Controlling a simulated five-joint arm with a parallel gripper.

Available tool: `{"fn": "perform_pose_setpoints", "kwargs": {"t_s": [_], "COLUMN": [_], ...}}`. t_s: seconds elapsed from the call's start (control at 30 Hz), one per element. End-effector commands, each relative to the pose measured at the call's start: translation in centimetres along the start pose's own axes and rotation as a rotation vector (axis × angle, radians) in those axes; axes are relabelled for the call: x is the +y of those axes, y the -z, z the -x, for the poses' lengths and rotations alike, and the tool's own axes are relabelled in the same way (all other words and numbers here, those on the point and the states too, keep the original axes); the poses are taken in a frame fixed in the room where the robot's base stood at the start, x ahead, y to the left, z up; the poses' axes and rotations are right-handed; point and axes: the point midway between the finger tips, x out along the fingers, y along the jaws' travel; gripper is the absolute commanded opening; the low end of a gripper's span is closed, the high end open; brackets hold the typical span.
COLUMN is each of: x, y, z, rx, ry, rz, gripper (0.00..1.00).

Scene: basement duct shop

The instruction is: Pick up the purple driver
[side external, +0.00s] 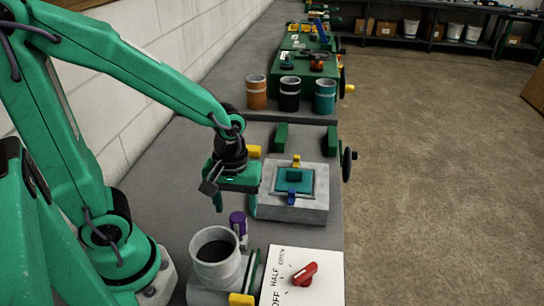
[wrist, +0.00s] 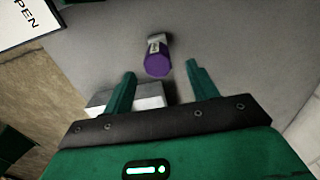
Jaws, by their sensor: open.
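The purple driver (side external: 238,222) stands on the grey bench beside a wide grey pipe, with a white or pale band showing below its purple top. In the wrist view the purple driver (wrist: 157,62) lies ahead of and between the two green fingertips, with a gap on both sides. My gripper (side external: 232,200) is above and close to the driver in the side external view. In the wrist view my gripper (wrist: 160,70) has its fingers apart and nothing between them is held. The driver's lower part is partly hidden in the side view.
The open grey pipe (side external: 216,247) stands just in front of the driver. A white panel with a red handle (side external: 305,274) is at the front right. A grey block with a teal top (side external: 292,190) is right of my gripper. Orange, black and teal cups (side external: 290,94) stand farther back.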

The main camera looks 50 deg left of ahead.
Motion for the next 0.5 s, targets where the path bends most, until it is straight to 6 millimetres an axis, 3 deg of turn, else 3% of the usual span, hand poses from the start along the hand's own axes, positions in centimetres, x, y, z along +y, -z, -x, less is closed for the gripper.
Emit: {"fn": "perform_pose_setpoints", "kwargs": {"t_s": [0.2, 0.5], "x": [-0.1, 0.0], "y": [-0.1, -0.1], "z": [-1.6, -1.9], "rx": [-0.002, -0.001], "ry": [0.002, 0.001], "rz": [-0.001, -0.001], "gripper": [0.58, 0.58]}}
